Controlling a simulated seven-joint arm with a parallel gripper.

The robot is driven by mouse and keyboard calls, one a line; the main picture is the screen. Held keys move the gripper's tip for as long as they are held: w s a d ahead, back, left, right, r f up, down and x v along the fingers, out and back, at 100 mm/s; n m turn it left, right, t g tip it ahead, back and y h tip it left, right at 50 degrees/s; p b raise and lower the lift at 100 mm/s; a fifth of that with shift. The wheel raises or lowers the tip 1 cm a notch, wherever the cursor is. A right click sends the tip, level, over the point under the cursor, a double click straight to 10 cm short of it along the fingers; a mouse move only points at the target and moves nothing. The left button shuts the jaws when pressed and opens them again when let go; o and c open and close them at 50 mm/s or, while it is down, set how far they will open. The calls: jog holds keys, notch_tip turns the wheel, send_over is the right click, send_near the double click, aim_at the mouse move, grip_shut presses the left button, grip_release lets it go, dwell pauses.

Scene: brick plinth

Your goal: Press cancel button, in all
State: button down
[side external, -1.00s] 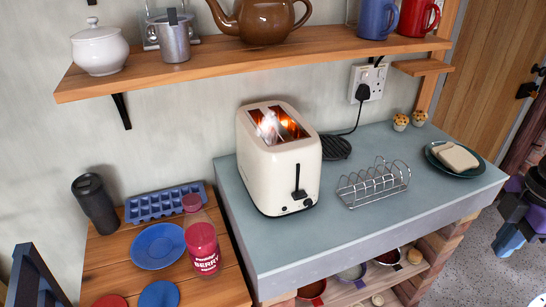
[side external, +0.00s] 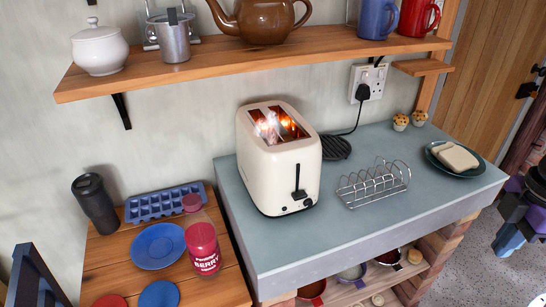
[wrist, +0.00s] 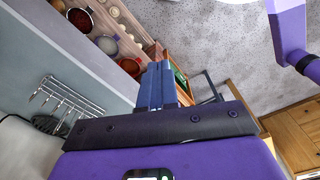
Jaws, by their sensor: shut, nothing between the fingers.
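A cream toaster (side external: 282,180) stands on the grey-blue counter. Its two top slots glow orange, with pale shapes inside. On its front face are a black lever (side external: 298,190), low in its slot, and small dark controls (side external: 306,202) beside it. Their markings are too small to read, so I cannot tell which is cancel. My gripper (side external: 503,242) is at the far right edge, past the counter's end and well away from the toaster. In the wrist view its blue fingers (wrist: 158,88) are together and empty.
A wire toast rack (side external: 373,183) stands between the toaster and a green plate (side external: 437,152) holding bread. It also shows in the wrist view (wrist: 70,100). A black plug cable (side external: 357,110) runs behind the toaster. A wooden shelf (side external: 250,65) overhangs the back. The counter front is clear.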

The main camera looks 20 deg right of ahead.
aim_at(285, 209)
jog(key=w+a+f+m+t+y, duration=0.1)
jog(key=w+a+f+m+y, duration=0.1)
jog(key=a+m, duration=0.35)
jog(key=w+a+f+m+y, duration=0.2)
jog(key=w+a, duration=0.1)
jog(key=a, duration=0.5)
jog(key=w+a+f+m+t+y, duration=0.1)
jog(key=w+a+m, duration=0.1)
jog(key=a+m, duration=0.35)
jog(key=w+a+f+m+t, duration=0.2)
jog(key=w+m, duration=0.1)
jog(key=w, duration=0.1)
jog(key=w+a+f+m+t+h, duration=0.1)
jog(key=w+a+f+m+t, duration=0.1)
jog(key=w+f+m, duration=0.1)
jog(key=w+a+f+m+t, duration=0.2)
jog(key=w+m, duration=0.2)
jog(key=w, duration=0.1)
jog(key=shift+w+a+f+m+t+h, duration=0.1)
jog(key=shift+a+f+m+t+h, duration=0.1)
jog(key=shift+f+m+t+h, duration=0.15)
jog(key=shift+r, duration=0.15)
jog(key=shift+w, duration=4.4)
